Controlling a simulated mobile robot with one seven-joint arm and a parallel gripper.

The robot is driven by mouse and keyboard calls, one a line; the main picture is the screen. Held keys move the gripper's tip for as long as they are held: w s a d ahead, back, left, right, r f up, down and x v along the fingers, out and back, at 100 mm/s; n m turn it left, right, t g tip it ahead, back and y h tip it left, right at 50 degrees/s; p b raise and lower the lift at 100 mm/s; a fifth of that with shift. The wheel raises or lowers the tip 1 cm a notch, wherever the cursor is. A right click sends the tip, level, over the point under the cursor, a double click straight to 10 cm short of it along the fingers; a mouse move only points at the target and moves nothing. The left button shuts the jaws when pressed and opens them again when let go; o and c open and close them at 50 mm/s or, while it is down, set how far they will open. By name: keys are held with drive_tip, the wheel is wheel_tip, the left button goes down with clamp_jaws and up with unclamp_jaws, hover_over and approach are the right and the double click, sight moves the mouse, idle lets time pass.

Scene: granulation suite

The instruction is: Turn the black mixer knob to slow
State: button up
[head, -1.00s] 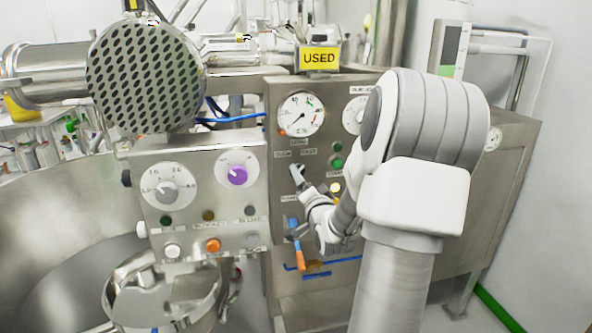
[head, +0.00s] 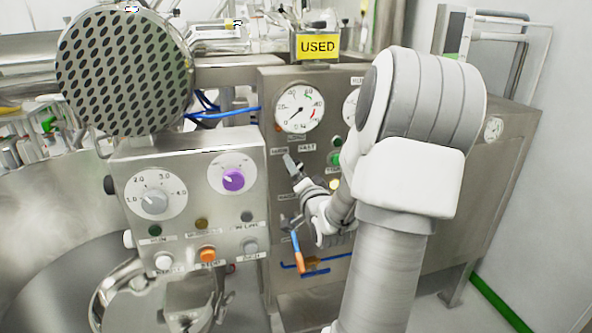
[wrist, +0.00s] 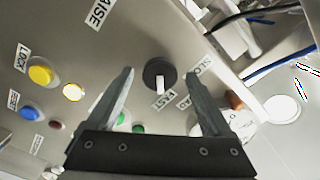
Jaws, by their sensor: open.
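The black mixer knob (wrist: 152,68) shows in the wrist view as a round black disc with a white pointer on the panel. Its pointer is directed toward the FAST label (wrist: 168,98); the SLOW label (wrist: 206,65) is to its right. My gripper (wrist: 159,74) is open, its two fingers on either side of the knob in the picture, with nothing held. I cannot tell whether either finger touches the knob. In the head view my gripper (head: 291,163) is just below the SLOW and FAST labels, and the knob is hidden behind it.
Left of it stands a control box (head: 190,215) with a grey dial (head: 153,202) and a purple knob (head: 233,180). A valve with an orange-tipped handle (head: 298,258) is below my gripper. A yellow button (wrist: 41,74) and blue button (wrist: 28,112) are on the same panel.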

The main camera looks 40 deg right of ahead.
clamp_jaws()
idle(0.5)
drive_tip(key=shift+f+n+b, duration=0.1)
drive_tip(key=shift+n+b, duration=0.3)
drive_tip(key=shift+b, duration=0.15)
drive_tip(key=shift+n+b, duration=8.6)
drive_tip(key=shift+b, duration=0.8)
